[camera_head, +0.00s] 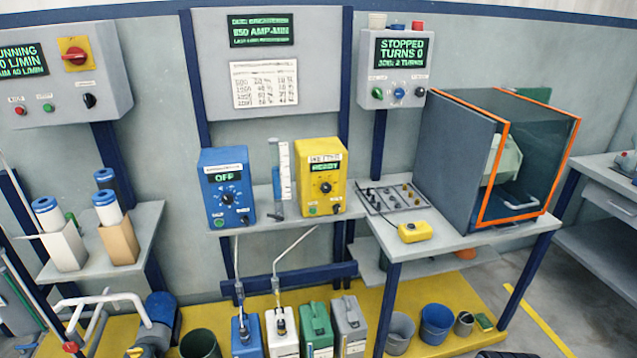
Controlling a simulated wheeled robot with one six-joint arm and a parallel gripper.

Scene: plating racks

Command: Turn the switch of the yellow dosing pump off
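The yellow dosing pump (338,160) stands on the middle shelf, to the right of the blue pump. Its small display (326,167) is lit green and seems to read READY. A black dial (325,187) sits at the middle of its front. Below are a green button (313,211) at the left and a small dark switch (336,209) at the right. The switch is too small to tell its position. My gripper is not in view.
A blue pump (209,187) reading OFF and a clear measuring cylinder (284,170) stand beside the yellow pump. A grey tray of small parts (372,199), a yellow box (415,232) and an orange-framed enclosure (566,150) are at right. Jugs and buckets (437,322) stand below.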

